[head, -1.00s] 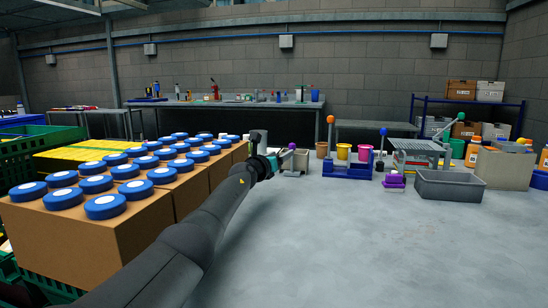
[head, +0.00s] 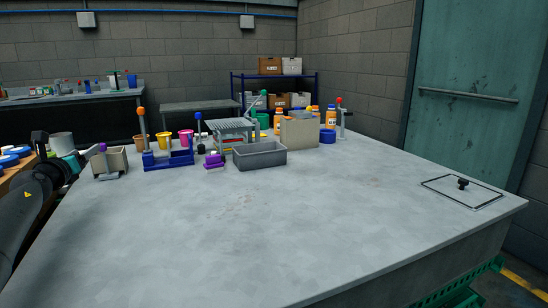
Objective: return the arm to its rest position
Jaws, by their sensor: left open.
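My left arm enters the head view at the left edge, over the near left side of the grey table (head: 250,215). My left gripper (head: 83,156) is at the far left end of the table, small and partly hidden behind its own wrist. It is open, and I see nothing held in it. My right gripper is not in view.
A framed panel with a black knob (head: 463,184) lies at the right. The table's middle and front are clear.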

